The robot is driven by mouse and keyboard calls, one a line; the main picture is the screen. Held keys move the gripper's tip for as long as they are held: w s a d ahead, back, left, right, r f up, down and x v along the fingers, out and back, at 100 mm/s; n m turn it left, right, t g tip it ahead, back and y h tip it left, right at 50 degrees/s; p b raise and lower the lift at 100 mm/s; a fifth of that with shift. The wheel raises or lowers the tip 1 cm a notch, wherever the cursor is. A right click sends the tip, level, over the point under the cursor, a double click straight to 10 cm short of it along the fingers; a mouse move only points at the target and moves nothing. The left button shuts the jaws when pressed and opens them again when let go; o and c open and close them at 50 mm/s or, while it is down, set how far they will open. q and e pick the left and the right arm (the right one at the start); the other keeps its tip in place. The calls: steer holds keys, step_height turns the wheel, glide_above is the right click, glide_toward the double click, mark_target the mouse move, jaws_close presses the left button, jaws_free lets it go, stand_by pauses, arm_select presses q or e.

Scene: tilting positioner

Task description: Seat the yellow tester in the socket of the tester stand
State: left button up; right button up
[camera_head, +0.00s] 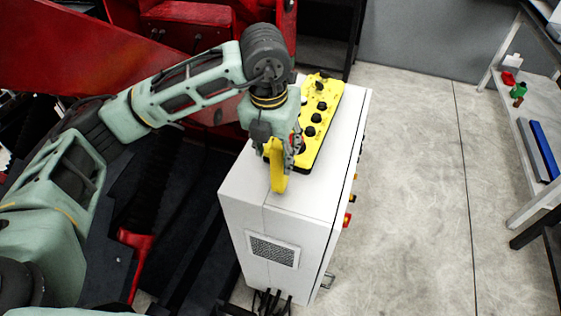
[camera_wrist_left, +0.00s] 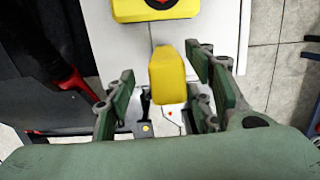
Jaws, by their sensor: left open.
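The yellow tester (camera_head: 279,178) is over the near part of the white cabinet's top, partly hidden by my left gripper (camera_head: 284,150). In the left wrist view the tester (camera_wrist_left: 168,76) shows as a yellow block between the open green fingers of my left gripper (camera_wrist_left: 163,78). White surface shows on both sides of it, and I see no finger touching it. I cannot make out the tester stand or its socket clearly. Small dark parts show below the tester in the wrist view. My right gripper is in neither view.
The white cabinet (camera_head: 245,200) bears a yellow control box with black knobs (camera_head: 322,105), just beyond the tester. Red machinery (camera_head: 80,50) stands at the left and back. A shelf (camera_head: 520,110) with small items stands at the far right. Open floor (camera_head: 415,200) lies between.

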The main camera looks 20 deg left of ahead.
arm_select(q)
steer(key=shift+s+d+f+p, duration=0.1)
steer(key=shift+s+f+p, duration=0.05)
steer(key=shift+f+p, duration=0.15)
steer(key=f, duration=0.1)
steer(key=f+p, duration=0.2)
steer(key=f, duration=0.1)
steer(key=shift+w+d, duration=0.35)
steer(key=shift+w, duration=0.05)
steer(key=shift+w+f, duration=0.1)
steer(key=shift+f, duration=0.15)
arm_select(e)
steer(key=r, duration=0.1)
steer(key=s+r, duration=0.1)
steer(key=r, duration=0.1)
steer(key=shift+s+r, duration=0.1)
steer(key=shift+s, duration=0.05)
arm_select(q)
steer(key=shift+r, duration=0.1)
jaws_close()
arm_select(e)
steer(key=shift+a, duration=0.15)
